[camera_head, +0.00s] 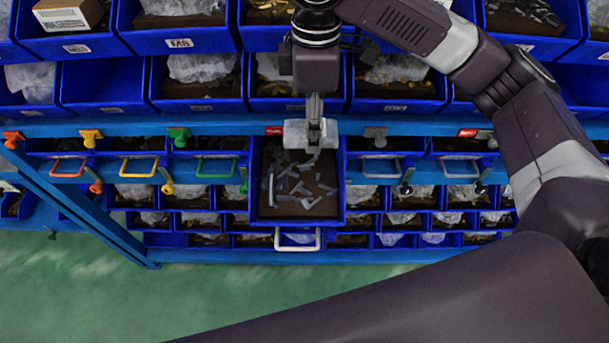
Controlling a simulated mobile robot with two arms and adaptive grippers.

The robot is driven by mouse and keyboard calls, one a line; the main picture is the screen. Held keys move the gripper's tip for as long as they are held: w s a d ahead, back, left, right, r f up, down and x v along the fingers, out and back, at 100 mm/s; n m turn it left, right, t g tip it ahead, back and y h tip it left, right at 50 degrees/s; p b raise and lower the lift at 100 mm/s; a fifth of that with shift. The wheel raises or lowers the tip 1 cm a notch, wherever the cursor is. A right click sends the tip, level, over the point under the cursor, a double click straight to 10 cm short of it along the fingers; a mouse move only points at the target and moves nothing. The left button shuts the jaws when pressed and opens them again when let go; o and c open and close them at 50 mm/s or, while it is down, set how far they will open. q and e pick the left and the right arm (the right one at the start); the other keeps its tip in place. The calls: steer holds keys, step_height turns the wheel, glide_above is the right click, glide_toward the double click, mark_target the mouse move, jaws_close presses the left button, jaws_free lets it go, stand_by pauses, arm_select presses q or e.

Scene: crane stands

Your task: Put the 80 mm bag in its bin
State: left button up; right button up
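A clear plastic bag (295,133) with pale contents is at the fingertips of my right gripper (314,135), over the back of a pulled-out blue drawer. The gripper points down and its narrow fingers look shut on the bag's middle. The size on the bag cannot be read. The open drawer (342,190) is a blue bin with a white handle, and several loose grey bolts lie on its brown floor. Whether the bag touches the bin cannot be told. My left gripper is not in view.
Blue bins (185,40) with bags and parts fill the upper shelves, one marked M8. Closed drawers with coloured handles flank the open one, including a green handle (216,168). Smaller bins lie below. Green floor (90,290) is clear at lower left.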

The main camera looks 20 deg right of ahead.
step_height(320, 180, down, 7)
steer(key=p, duration=0.1)
glide_above(311, 188)
step_height(311, 188, down, 6)
steer(key=shift+r, duration=0.15)
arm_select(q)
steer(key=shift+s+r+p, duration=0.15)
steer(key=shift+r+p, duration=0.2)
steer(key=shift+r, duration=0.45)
arm_select(e)
steer(key=shift+f, duration=2.3)
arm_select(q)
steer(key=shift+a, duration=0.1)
arm_select(e)
steer(key=shift+f, duration=0.1)
steer(key=o, duration=1.5)
steer(key=shift+c, duration=0.2)
arm_select(q)
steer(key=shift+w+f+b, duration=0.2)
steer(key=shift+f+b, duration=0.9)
steer(key=shift+b, duration=0.05)
arm_select(e)
step_height(311, 188, up, 12)
